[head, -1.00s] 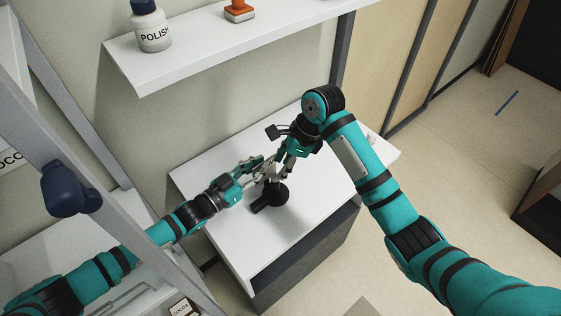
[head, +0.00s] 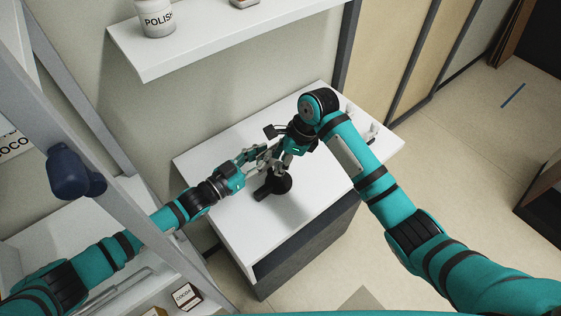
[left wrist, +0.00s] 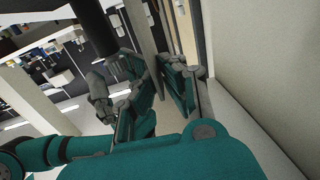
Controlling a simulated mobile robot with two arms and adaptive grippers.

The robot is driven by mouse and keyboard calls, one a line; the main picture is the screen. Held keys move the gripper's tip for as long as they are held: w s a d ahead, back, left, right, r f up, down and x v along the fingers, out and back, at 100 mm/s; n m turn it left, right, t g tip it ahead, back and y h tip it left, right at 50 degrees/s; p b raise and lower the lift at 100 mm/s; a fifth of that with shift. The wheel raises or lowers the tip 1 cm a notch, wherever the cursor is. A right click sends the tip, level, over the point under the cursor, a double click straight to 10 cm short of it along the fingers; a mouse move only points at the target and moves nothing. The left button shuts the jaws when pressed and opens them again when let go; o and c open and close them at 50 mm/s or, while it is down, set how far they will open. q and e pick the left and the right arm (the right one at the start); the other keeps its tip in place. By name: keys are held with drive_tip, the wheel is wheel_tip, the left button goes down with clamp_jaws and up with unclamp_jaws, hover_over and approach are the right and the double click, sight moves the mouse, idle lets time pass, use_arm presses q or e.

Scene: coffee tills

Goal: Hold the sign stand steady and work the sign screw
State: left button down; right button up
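The black sign stand (head: 280,185) has a round base on the white counter, with a dark piece reaching to the lower left. Its upper part is crowded by both grippers, and I cannot make out the screw. My left gripper (head: 256,158) is just above and left of the stand. My right gripper (head: 283,160) points down just above the stand, close to the left fingertips. Whether its fingers are closed on anything is hidden.
The counter top (head: 325,205) is bare in front and to the right, with small pale items (head: 372,130) near its right corner. A grey-framed rack stands at left.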

drive_tip(key=shift+r, duration=0.15)
drive_tip(key=shift+r, duration=0.75)
drive_tip(key=shift+f, duration=0.1)
